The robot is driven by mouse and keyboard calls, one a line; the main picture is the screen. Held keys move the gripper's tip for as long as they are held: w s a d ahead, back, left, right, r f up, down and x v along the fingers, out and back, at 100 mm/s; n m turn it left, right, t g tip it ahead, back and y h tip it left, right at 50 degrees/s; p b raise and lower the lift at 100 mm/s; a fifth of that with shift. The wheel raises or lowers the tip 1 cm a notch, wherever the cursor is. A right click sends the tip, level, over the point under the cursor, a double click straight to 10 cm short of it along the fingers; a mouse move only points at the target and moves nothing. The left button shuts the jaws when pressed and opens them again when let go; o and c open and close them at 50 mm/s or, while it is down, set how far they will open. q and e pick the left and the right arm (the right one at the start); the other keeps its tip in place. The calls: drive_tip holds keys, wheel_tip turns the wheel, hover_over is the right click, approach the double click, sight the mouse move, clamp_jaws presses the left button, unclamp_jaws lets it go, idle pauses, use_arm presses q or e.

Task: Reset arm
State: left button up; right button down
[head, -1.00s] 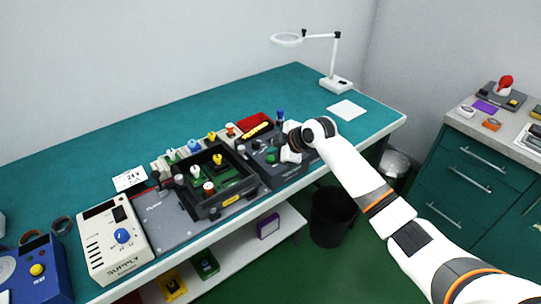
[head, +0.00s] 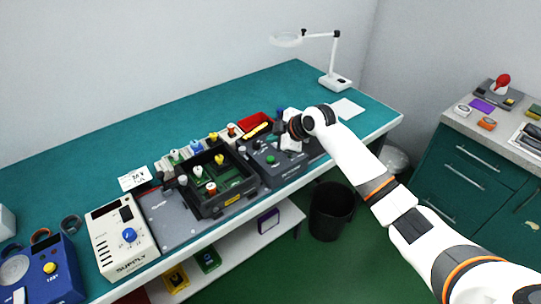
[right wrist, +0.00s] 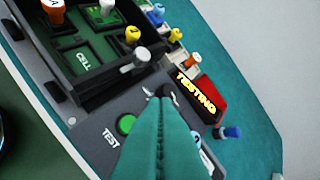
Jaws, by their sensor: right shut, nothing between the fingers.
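My right arm reaches in from the lower right of the head view. Its gripper (head: 291,143) is over the right end of the bench equipment, by the dark test unit (head: 268,160). In the right wrist view the two long teal fingers (right wrist: 160,94) are pressed together with nothing between them. Their tips appear over the test unit, near its round green button (right wrist: 127,124). I cannot tell the exact height above it. My left gripper is not in view.
A black open rack (head: 221,204) with coloured knobbed parts stands left of the test unit. A red tray (head: 254,123) lies behind it. A supply box (head: 121,240) and blue tester (head: 48,270) are further left. The bench's back is mostly clear.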

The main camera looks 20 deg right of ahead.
idle(0.6)
drive_tip(key=s+a+f+m+g, duration=0.1)
drive_tip(key=s+a+f+m, duration=0.15)
drive_tip(key=s+f, duration=0.55)
drive_tip(key=s+a+f+m+g, duration=0.1)
drive_tip(key=s+a+f+m, duration=0.2)
drive_tip(key=s, duration=0.8)
drive_tip(key=s+d+m+g+h, duration=0.1)
drive_tip(key=s+d+m+h, duration=0.2)
drive_tip(key=s, duration=0.9)
drive_tip(key=s+d+m+g+h, duration=0.1)
drive_tip(key=s+d+m+h, duration=0.3)
drive_tip(key=s, duration=0.7)
wheel_tip(320, 180, down, 28)
drive_tip(key=s+a+g+y, duration=0.1)
drive_tip(key=s+g+y, duration=0.1)
drive_tip(key=s+d+f+b, duration=0.1)
drive_tip(key=s+d+f, duration=0.1)
drive_tip(key=s+f, duration=1.3)
drive_tip(key=shift+s+d+f+g, duration=0.25)
drive_tip(key=shift+f+g, duration=0.05)
drive_tip(key=shift+g, duration=0.1)
